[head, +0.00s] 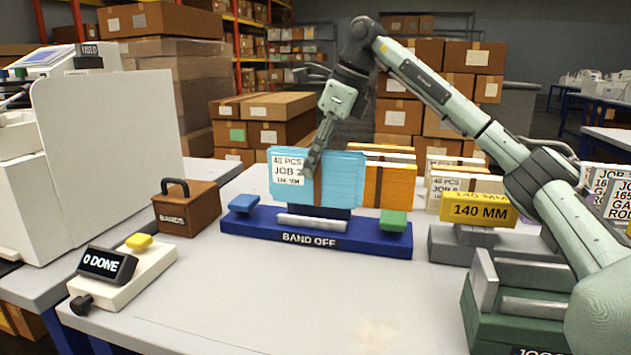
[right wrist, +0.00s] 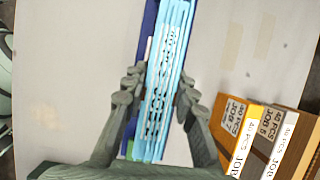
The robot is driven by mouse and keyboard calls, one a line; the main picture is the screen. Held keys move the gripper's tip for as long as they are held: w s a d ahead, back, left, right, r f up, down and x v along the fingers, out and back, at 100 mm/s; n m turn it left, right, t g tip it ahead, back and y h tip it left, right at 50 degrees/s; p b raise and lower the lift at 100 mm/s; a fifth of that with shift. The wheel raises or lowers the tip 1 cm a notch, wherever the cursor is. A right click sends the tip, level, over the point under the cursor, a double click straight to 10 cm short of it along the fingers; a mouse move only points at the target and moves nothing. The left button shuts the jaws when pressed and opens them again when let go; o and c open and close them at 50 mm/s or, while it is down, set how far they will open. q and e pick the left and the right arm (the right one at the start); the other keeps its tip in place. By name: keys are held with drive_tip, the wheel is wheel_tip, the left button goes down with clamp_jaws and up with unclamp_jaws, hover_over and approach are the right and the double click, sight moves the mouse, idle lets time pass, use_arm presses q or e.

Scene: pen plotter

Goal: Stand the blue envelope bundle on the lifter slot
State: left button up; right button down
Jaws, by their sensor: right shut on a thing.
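The light blue envelope bundle (head: 340,180) stands upright, with a white job label and a brown band around it. It is at the dark blue BAND OFF base (head: 235,224), directly above that base's raised middle block. I cannot tell whether its lower edge rests there or hangs just above. My right gripper (head: 314,158) comes down from above and is shut on the bundle. In the right wrist view the bundle (right wrist: 168,75) runs between the two fingers, seen edge on. My left gripper is not in view.
Orange and white banded bundles (head: 390,184) stand close behind on the right. A brown BANDS box (head: 187,212) and a counter reading 0 DONE (head: 106,264) are at left. A yellow 140 MM block (head: 478,210) and green fixture (head: 515,300) are at right. The front table is clear.

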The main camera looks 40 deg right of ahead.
sight(315, 180)
drive_tip(key=shift+w+d+f, duration=0.15)
drive_tip(key=shift+w+d, duration=0.05)
drive_tip(key=shift+d, duration=0.05)
drive_tip(key=shift+f, duration=0.25)
wheel_tip(315, 180, down, 4)
drive_tip(key=shift+r, duration=0.2)
use_arm(q)
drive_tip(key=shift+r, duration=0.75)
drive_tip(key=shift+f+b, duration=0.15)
drive_tip(key=shift+b, duration=0.15)
use_arm(e)
drive_tip(key=c, duration=1.2)
unclamp_jaws()
drive_tip(key=shift+f, duration=0.1)
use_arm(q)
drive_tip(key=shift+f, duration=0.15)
